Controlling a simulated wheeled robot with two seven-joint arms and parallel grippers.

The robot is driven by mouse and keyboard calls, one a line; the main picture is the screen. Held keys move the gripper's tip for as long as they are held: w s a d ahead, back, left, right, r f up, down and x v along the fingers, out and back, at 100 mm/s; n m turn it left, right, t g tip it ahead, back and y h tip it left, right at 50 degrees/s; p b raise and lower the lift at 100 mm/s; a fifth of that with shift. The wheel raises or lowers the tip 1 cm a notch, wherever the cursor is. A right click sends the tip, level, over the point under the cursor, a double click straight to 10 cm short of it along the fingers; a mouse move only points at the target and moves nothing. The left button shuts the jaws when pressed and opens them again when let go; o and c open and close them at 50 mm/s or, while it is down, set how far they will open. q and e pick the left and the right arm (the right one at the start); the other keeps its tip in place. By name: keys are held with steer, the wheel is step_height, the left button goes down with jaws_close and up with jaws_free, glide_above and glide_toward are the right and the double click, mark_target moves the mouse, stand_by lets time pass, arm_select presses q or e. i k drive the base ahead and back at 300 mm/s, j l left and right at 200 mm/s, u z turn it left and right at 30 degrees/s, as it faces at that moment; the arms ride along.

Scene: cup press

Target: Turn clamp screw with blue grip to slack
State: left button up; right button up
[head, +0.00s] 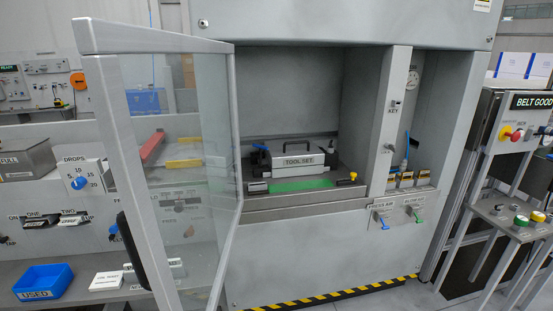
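A small blue grip (259,148) shows at the left end of the tool set block (291,162) inside the open press cabinet. It looks like the clamp screw's grip, but it is too small to tell how far the screw is turned. A yellow grip (354,176) sits at the right front of the same bed. The grey block labelled TOOL SET has a black handle on top and stands behind a green strip (300,185). Neither of my grippers is in view.
The glass door (180,150) stands open toward me, left of the cabinet opening. Below the opening are a blue-handled valve (381,221) and a green-handled valve (418,217). A blue bin (43,281) lies at lower left. A control stand (515,215) is at right.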

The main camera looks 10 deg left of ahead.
mark_target(260, 165)
steer(key=i+l, duration=0.3)
steer(key=i+l+u, duration=0.15)
steer(key=i+l, duration=0.15)
steer(key=l, duration=0.2)
steer(key=i+l, duration=0.25)
steer(key=l, duration=0.15)
steer(key=i+l+u, duration=0.1)
steer(key=i, duration=0.35)
steer(key=i+l, duration=0.1)
steer(key=i, duration=0.35)
steer(key=i+l+u, duration=0.15)
steer(key=i, duration=0.3)
